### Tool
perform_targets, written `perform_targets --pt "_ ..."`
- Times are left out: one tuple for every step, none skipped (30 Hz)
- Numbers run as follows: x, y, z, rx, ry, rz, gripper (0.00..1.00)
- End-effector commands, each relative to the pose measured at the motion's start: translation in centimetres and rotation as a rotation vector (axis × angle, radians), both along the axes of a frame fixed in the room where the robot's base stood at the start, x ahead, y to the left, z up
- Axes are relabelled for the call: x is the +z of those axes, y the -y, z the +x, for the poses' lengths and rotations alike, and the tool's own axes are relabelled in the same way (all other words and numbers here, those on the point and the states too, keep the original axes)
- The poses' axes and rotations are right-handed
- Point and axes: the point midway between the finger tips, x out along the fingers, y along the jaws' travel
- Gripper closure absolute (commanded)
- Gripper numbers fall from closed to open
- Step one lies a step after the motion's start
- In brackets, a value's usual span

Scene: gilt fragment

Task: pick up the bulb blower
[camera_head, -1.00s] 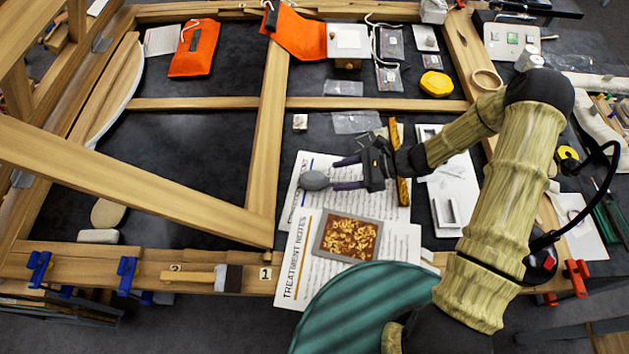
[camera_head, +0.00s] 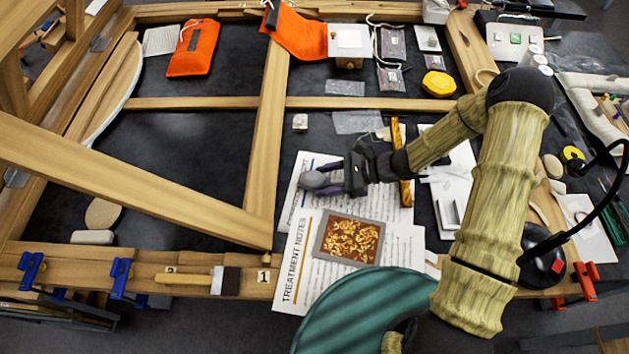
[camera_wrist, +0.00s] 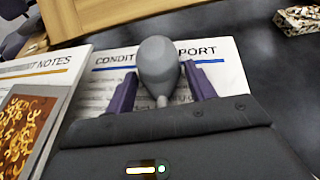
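The bulb blower (camera_head: 313,180) is a grey rounded bulb with a thin nozzle, over the condition report sheet. In the wrist view the bulb blower (camera_wrist: 158,66) lies between my two purple fingers, its nozzle pointing back toward the palm. My gripper (camera_head: 324,180) is open around it. In the wrist view my gripper (camera_wrist: 160,88) has a finger on each side of the bulb, with small gaps showing near the nozzle. I cannot tell whether the bulb's wider part touches a finger.
A treatment notes sheet (camera_head: 296,272) and a framed tray of gilt flakes (camera_head: 323,242) lie just in front. A wooden bar (camera_head: 266,140) of the large frame runs to the left. A gold strip (camera_head: 396,135) and a small white box (camera_head: 300,121) are nearby.

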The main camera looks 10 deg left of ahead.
Motion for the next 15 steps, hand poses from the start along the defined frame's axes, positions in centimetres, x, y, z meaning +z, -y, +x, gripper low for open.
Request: perform_targets --pt "-0.01 0.00 0.00 0.000 0.000 0.000 0.53" --pt "-0.01 0.00 0.00 0.000 0.000 0.000 0.59" --pt "-0.01 0.01 0.01 0.000 0.000 0.000 0.67" --pt "-0.01 0.01 0.01 0.000 0.000 0.000 0.73" --pt "0.00 0.01 0.01 0.000 0.000 0.000 0.79" --pt "0.00 0.01 0.01 0.000 0.000 0.000 0.87" --pt "0.00 0.01 0.00 0.000 0.000 0.000 0.93" --pt "0.00 0.00 0.00 0.000 0.000 0.000 0.94" --pt "0.01 0.00 0.00 0.000 0.000 0.000 0.94" --pt "0.01 0.00 0.00 0.000 0.000 0.001 0.94" --pt "0.01 0.00 0.00 0.000 0.000 0.001 0.94" --pt "0.01 0.00 0.00 0.000 0.000 0.001 0.94" --pt "0.01 0.00 0.00 0.000 0.000 0.001 0.94" --pt "0.01 0.00 0.00 0.000 0.000 0.001 0.94" --pt "0.04 -0.01 0.01 0.000 0.000 0.000 0.94"
